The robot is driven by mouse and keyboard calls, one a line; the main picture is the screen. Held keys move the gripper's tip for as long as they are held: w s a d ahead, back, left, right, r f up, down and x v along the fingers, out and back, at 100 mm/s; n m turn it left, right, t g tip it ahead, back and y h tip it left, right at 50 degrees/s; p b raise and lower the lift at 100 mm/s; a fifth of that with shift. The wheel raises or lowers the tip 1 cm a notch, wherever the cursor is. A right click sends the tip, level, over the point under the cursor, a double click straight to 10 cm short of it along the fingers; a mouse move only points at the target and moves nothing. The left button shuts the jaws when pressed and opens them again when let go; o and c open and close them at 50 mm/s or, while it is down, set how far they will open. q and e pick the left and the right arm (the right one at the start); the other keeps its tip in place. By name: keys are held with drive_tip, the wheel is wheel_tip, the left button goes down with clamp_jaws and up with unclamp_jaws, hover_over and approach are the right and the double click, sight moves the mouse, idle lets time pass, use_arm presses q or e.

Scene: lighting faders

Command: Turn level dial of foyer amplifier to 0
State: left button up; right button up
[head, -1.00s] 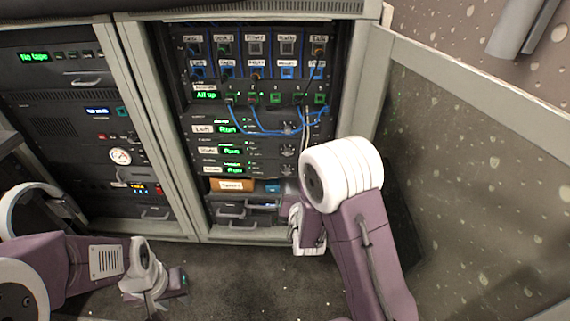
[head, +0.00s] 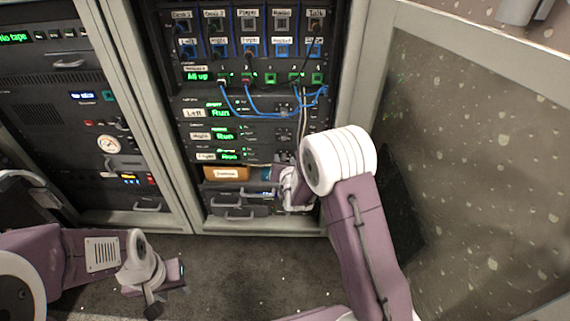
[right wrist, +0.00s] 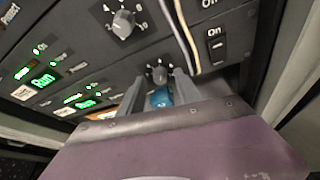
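The foyer amplifier (head: 207,156) is the lowest of three stacked amplifiers in the right rack, with a green "Run" display. In the right wrist view, its level dial (right wrist: 158,75) is a small grey knob at the end of the lower green-lit row. My right gripper (right wrist: 163,76) is open, its fingertips on either side of this dial; I cannot tell whether they touch it. In the head view, my right gripper (head: 284,170) largely hides the dial. My left gripper (head: 166,287) hangs low over the floor, away from the racks; its opening is unclear.
Another grey dial (right wrist: 123,22) sits just above in the wrist view, beside white cables (right wrist: 180,35) and a switch marked "On" (right wrist: 216,46). Blue cables (head: 262,113) hang across the upper panels. An open rack door (head: 450,150) stands to the right of my arm.

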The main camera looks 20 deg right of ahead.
clamp_jaws()
